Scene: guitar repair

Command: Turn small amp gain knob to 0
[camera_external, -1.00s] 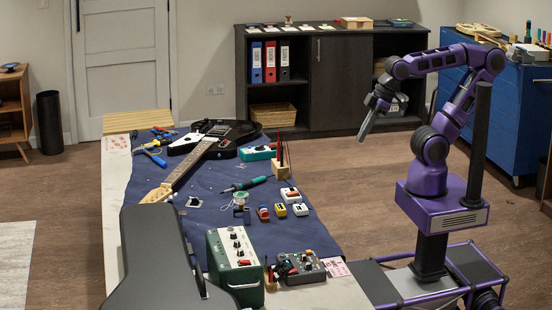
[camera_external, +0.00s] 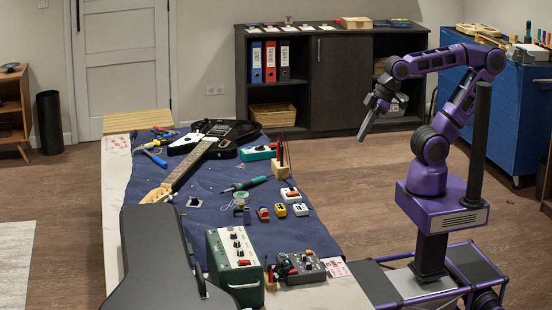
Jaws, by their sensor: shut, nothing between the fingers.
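The small amp (camera_external: 233,264) is a dark green box with a light panel on top. It stands near the front end of the workbench. Several dark knobs (camera_external: 234,240) and a red part show on its panel. Which knob is the gain and where it points are too small to tell. My gripper (camera_external: 361,138) is shut and empty. It hangs in the air over the floor, right of the bench, pointing down and to the left. It is well apart from the amp.
A black guitar case (camera_external: 150,262) lies left of the amp, and a grey device with knobs (camera_external: 300,267) stands right of it. A guitar (camera_external: 213,137), small pedals (camera_external: 280,210), tools and a soldering iron (camera_external: 245,184) lie on the blue mat (camera_external: 215,222). The floor between bench and my base is clear.

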